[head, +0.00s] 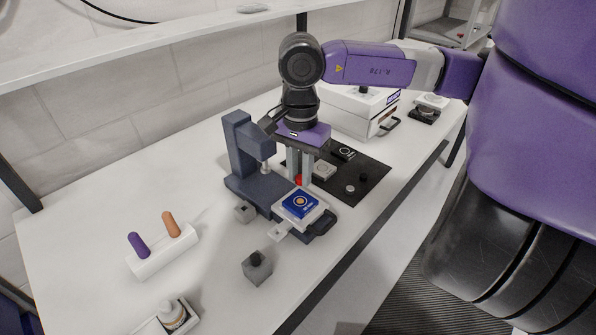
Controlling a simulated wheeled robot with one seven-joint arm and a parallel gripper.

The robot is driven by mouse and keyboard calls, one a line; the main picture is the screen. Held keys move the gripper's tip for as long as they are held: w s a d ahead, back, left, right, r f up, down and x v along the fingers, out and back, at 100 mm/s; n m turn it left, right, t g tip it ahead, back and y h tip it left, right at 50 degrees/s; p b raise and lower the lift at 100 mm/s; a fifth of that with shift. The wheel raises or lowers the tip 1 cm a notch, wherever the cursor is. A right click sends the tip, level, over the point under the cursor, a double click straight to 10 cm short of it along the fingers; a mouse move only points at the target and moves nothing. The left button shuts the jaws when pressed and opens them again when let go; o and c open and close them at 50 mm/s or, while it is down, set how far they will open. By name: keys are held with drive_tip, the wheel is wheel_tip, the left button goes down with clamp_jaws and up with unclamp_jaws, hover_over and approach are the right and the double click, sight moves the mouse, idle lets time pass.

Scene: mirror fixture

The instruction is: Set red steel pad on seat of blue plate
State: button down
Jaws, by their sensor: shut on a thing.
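The blue plate (300,204) lies on a light slide of the dark blue-grey fixture (248,165), with a pale round seat ringed in orange at its middle. My gripper (299,180) points down just behind the blue plate, above the edge of the black mat. It is shut on a small red pad (298,181), of which only a bit shows between the fingers. The pad is apart from the seat in the picture; its exact height is hard to tell.
A black mat (372,181) with small parts lies right of the gripper. A white box (358,108) stands behind. The left tabletop is mostly clear.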

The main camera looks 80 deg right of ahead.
drive_tip(key=shift+f+b, duration=0.15)
drive_tip(key=shift+b, duration=0.3)
drive_tip(key=shift+f+b, duration=0.15)
drive_tip(key=shift+b, duration=0.25)
wheel_tip(320, 180, down, 5)
drive_tip(key=b, duration=0.6)
drive_tip(key=shift+b, duration=0.35)
drive_tip(key=shift+r+b, duration=0.2)
drive_tip(key=shift+b, duration=1.2)
idle(0.7)
drive_tip(key=shift+f+b, duration=0.45)
drive_tip(key=shift+b, duration=0.3)
drive_tip(key=c, duration=1.2)
unclamp_jaws()
drive_tip(key=shift+r, duration=3.95)
